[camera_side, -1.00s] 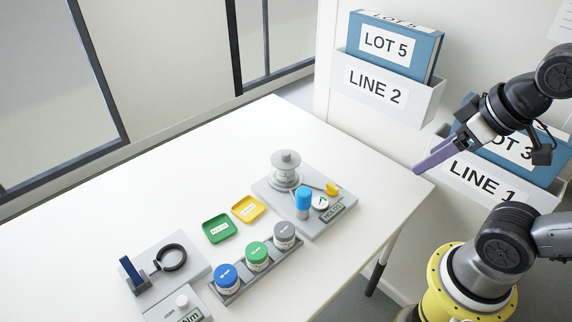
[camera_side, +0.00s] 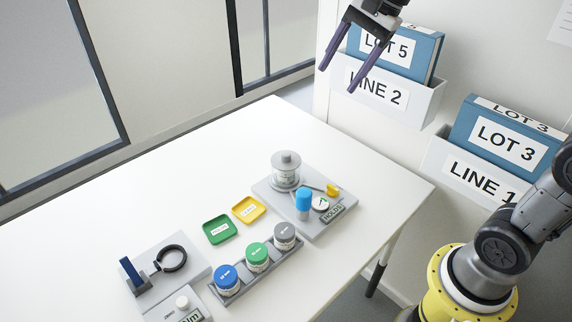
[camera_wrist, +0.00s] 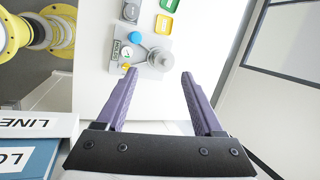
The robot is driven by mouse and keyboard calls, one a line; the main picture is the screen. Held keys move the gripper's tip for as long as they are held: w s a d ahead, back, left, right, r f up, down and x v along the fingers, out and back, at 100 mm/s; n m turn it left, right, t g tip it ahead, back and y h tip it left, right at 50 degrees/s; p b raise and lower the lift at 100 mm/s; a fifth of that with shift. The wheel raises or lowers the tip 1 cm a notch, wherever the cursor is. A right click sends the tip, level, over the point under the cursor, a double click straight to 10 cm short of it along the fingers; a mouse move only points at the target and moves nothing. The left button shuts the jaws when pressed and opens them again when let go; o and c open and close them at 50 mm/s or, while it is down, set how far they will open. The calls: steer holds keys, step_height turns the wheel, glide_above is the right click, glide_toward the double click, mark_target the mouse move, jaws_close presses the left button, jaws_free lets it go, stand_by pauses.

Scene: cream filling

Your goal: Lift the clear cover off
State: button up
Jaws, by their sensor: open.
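The clear cover (camera_side: 286,174) is a see-through dome with a grey knob on top. It stands on the grey base plate (camera_side: 322,226) at the back of the table in the side view; what is under it is hard to make out. In the wrist view the cover (camera_wrist: 160,60) shows from above, beyond and between my fingertips. My gripper (camera_side: 338,80) is open and empty, with two purple fingers pointing down. It hangs high above and to the right of the cover, well apart from it. My gripper (camera_wrist: 157,82) spans the middle of the wrist view.
On the plate by the cover are a blue-capped bottle (camera_side: 303,203), a small dial (camera_side: 320,202) and a yellow piece (camera_side: 333,190). Green (camera_side: 219,229) and yellow (camera_side: 249,209) trays and a rack of lidded jars (camera_side: 257,257) stand nearer. Wall bins with binders (camera_side: 390,92) are behind my gripper.

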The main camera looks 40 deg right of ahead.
steer(key=w+d+f+m, duration=0.2)
steer(key=w+f, duration=0.1)
steer(key=w, duration=0.4)
steer(key=m+g+y, duration=0.2)
steer(key=m+g, duration=0.1)
glide_above(286, 153)
steer(key=d, duration=0.3)
steer(key=f, duration=1.9)
steer(key=shift+s+f, duration=0.35)
steer(key=shift+s, duration=0.05)
steer(key=shift+x, duration=3.05)
steer(key=shift+w, duration=0.1)
steer(key=shift+d, duration=0.1)
jaws_close()
steer(key=shift+r, duration=0.1)
